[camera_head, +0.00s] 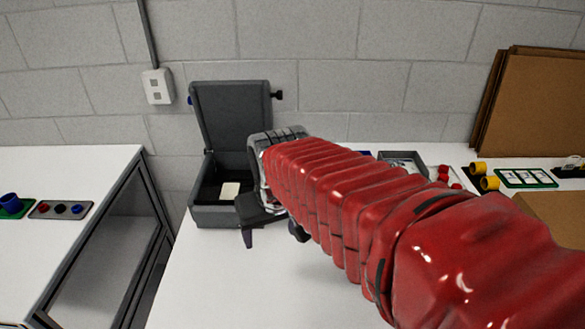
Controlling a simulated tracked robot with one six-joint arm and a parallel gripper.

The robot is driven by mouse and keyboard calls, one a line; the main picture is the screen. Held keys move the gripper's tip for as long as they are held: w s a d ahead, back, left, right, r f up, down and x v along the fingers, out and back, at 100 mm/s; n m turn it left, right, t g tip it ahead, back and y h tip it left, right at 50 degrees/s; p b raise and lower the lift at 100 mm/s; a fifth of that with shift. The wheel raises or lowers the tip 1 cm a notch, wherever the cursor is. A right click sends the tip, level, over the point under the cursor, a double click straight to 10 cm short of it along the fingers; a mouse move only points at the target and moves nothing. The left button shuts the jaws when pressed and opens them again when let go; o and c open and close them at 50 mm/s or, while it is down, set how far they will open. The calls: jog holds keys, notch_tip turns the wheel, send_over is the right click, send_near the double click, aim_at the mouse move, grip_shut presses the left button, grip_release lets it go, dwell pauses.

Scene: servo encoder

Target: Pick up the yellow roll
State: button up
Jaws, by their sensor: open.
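Two small yellow rolls show at the right of the table by the wall. One yellow roll (478,168) lies slightly behind the other yellow roll (490,183); each has a dark part at its left end. My gripper (273,234) is open, far to the left of both rolls, in front of the grey case. It points down, with a dark finger on each side, and I see nothing held. My red arm covers part of the gripper and the middle of the table.
An open grey case (205,216) with a pale block (230,190) stands behind my gripper. A grey tray (401,158), red pieces (443,174) and a green-edged board (527,178) are near the rolls. Brown panels (530,105) lean at the right. The front table area is clear.

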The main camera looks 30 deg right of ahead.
jog(key=w+d+f+m, duration=0.1)
jog(key=w+d, duration=0.4)
jog(key=d, duration=0.1)
jog(key=w+d+f+m, duration=0.1)
jog(key=w+d, duration=0.4)
jog(key=d, duration=0.2)
jog(key=w+d+f+m+g+h, duration=0.1)
jog(key=w+d, duration=0.5)
jog(key=d, duration=0.1)
jog(key=shift+d+m, duration=0.1)
jog(key=shift+m, duration=0.3)
jog(key=w+d+r+t, duration=0.1)
jog(key=w+d+r, duration=0.2)
jog(key=w+d, duration=0.1)
jog(key=shift+w+d+r+m+h, duration=0.15)
jog(key=shift+w+r+m+h, duration=0.2)
jog(key=shift+w, duration=0.25)
jog(key=shift+x, duration=4.25)
jog(key=shift+f, duration=0.1)
jog(key=shift+x, duration=2.55)
jog(key=shift+w, duration=0.15)
